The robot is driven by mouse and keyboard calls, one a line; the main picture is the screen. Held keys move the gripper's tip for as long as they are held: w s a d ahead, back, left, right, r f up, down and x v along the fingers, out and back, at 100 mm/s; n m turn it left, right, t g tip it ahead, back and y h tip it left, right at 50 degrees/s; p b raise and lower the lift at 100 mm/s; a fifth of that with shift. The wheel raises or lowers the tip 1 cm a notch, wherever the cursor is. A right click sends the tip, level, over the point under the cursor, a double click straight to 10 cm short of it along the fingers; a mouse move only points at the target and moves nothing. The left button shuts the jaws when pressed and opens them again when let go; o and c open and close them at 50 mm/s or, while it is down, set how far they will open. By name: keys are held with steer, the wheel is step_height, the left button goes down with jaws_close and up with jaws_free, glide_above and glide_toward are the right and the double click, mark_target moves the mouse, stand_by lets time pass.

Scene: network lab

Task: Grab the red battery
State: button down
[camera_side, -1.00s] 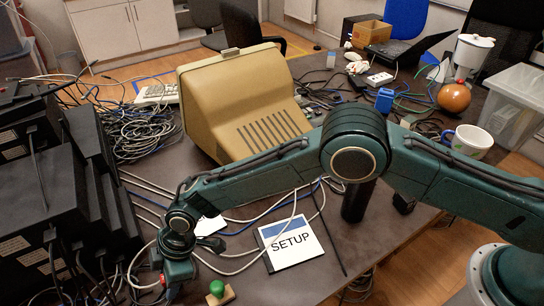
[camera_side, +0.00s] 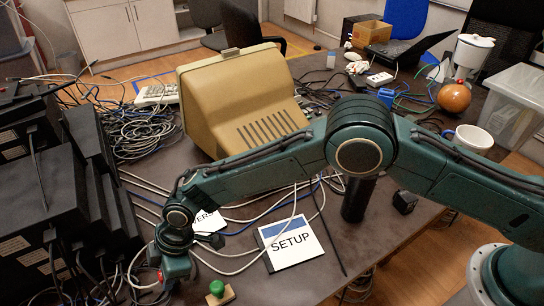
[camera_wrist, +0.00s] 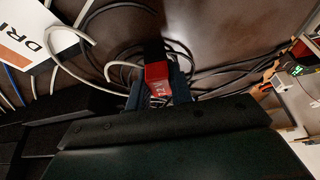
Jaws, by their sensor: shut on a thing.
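The red battery (camera_wrist: 158,74), a red block with white marks and a dark part behind it, shows in the wrist view between the two dark blue-green fingers of my gripper (camera_wrist: 160,92). My gripper is shut on it. In the side view my gripper (camera_side: 177,287) points down at the table's front left, next to the black boxes. A small patch of red shows at its left side; the fingers and most of the battery are hard to make out there.
Black boxes (camera_side: 28,190) with cables stand close on the left. A green knob on a wooden base (camera_side: 218,290) is just right of my gripper. A SETUP booklet (camera_side: 290,245) lies farther right. Loose cables surround the area; a beige monitor (camera_side: 225,90) stands behind.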

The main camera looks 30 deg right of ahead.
step_height(320, 180, up, 18)
steer(key=shift+r, duration=0.2)
stand_by(0.4)
steer(key=shift+d, duration=0.1)
stand_by(0.4)
